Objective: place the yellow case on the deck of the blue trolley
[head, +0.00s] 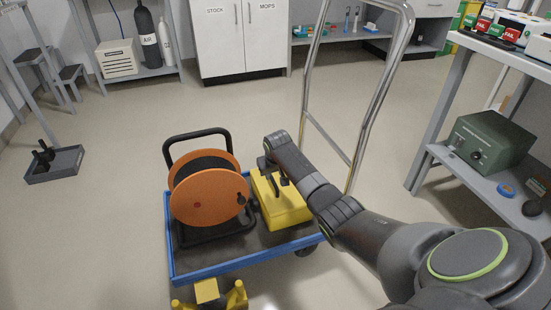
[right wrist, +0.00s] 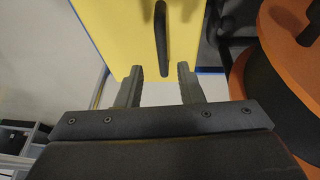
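The yellow case (head: 288,211) is on the dark deck of the blue trolley (head: 222,264), right beside the orange cable reel. It looks flat on the deck, though its underside is hidden. My right gripper (head: 277,181) is above the case, near its dark handle. In the right wrist view the fingers (right wrist: 160,88) are spread apart with nothing between their tips. The black handle (right wrist: 161,38) lies just beyond them on the yellow case (right wrist: 118,35). My left gripper is not in view.
The orange reel (head: 208,197) with a black frame fills the trolley's left part. The trolley's tall chrome handle (head: 380,92) rises behind my right arm. A shelf with a green box (head: 489,143) stands at right. A grey tray (head: 55,166) lies on open floor at left.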

